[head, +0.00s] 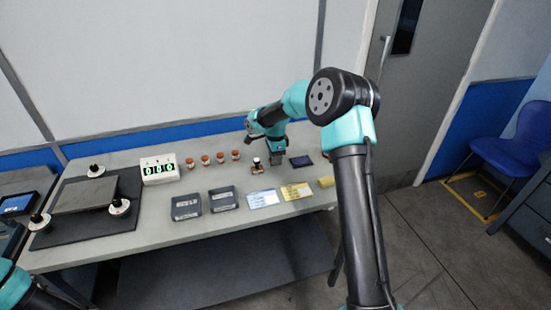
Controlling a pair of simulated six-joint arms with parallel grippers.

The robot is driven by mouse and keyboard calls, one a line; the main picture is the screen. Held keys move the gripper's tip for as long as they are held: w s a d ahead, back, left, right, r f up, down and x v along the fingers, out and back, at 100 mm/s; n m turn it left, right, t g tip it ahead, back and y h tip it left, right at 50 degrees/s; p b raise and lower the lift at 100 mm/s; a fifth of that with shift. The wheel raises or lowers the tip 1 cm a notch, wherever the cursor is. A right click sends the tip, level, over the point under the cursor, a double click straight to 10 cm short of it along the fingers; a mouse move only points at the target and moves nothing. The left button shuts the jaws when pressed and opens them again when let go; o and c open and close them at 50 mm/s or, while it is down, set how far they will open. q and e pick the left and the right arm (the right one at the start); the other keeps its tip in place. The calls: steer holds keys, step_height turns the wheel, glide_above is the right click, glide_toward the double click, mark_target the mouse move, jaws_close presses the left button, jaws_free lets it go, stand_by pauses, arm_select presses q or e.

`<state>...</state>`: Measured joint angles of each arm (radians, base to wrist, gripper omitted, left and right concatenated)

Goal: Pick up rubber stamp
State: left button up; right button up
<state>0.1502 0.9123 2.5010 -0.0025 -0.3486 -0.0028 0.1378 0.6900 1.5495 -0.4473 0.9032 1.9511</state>
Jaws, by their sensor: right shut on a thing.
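My right gripper (277,160) is low over the back right part of the table, just left of a dark blue pad. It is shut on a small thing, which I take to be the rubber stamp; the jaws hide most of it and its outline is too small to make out. Just left of the jaws stands a small brown-based piece (257,168) with a pale middle and a dark top. Only part of my left arm shows at the bottom left corner; its gripper is out of the picture.
The dark pad (302,161) lies right of the gripper. Several brown-topped jars (205,160) and a meter with green digits (159,169) stand left. Two grey trays (186,207) (222,199), a blue-white card (263,198), a yellow card (296,191) and a yellow block (326,182) lie in front.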

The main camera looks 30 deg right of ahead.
steer(key=s+a, duration=0.2)
steer(key=s, duration=0.2)
steer(key=s+a+r, duration=0.1)
steer(key=s+a, duration=0.2)
steer(key=s, duration=0.1)
steer(key=s+a, duration=0.2)
steer(key=s, duration=0.2)
steer(key=shift+s+a+r, duration=0.2)
steer(key=shift+s+a, duration=0.05)
steer(key=shift+a, duration=0.05)
